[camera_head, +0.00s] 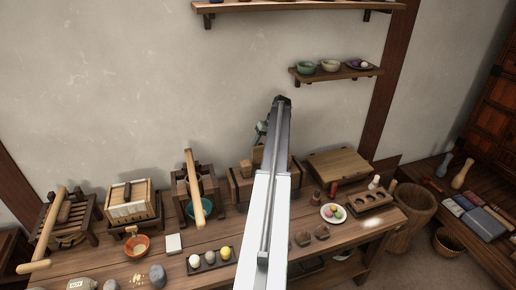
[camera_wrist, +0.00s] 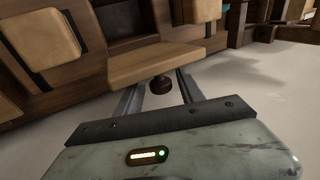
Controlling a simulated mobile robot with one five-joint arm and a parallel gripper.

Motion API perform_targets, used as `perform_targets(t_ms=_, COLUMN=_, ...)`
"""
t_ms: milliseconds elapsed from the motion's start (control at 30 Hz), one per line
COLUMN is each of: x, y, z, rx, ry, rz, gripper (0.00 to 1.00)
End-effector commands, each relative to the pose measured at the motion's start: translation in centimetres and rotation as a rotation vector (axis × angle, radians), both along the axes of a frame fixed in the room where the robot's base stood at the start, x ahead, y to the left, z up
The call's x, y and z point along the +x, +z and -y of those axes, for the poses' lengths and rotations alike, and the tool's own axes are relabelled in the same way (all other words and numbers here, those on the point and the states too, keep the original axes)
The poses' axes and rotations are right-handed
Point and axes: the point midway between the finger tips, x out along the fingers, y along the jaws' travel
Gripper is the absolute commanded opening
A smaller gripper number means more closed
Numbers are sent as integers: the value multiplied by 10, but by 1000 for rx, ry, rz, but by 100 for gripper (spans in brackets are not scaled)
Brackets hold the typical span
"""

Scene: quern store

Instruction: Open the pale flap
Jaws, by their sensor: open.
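The pale flap (camera_wrist: 155,63) is a light wooden panel on a dark wooden chest, in the middle of the wrist view. It stands out at an angle beside a dark opening (camera_wrist: 140,18). A dark round knob (camera_wrist: 161,85) shows at its near edge. My gripper (camera_wrist: 157,80) is open, with one finger on each side of the knob; I cannot tell whether they touch it. In the head view the chest (camera_head: 240,184) is at the back of the bench, partly hidden by my arm, and a pale panel (camera_head: 257,156) shows at its top.
Another pale panel (camera_wrist: 38,38) is at the left in the wrist view. On the bench (camera_head: 150,248), a wooden press (camera_head: 194,190) stands left of the chest and a low wooden box (camera_head: 340,164) right of it. A plate (camera_head: 334,213) and egg tray (camera_head: 212,262) lie nearer.

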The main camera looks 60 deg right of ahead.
Motion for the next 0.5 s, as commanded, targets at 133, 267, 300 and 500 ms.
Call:
perform_targets(t_ms=133, x=-10, y=37, z=6, rx=-1, ry=0, rz=-1, gripper=45)
perform_targets(t_ms=267, x=-17, y=53, z=10, rx=0, ry=-1, rz=-1, gripper=45)
perform_targets(t_ms=300, x=-18, y=55, z=11, rx=0, ry=-1, rz=-1, gripper=45)
perform_targets(t_ms=500, x=-19, y=52, z=11, rx=-1, ry=0, rz=-1, gripper=45)
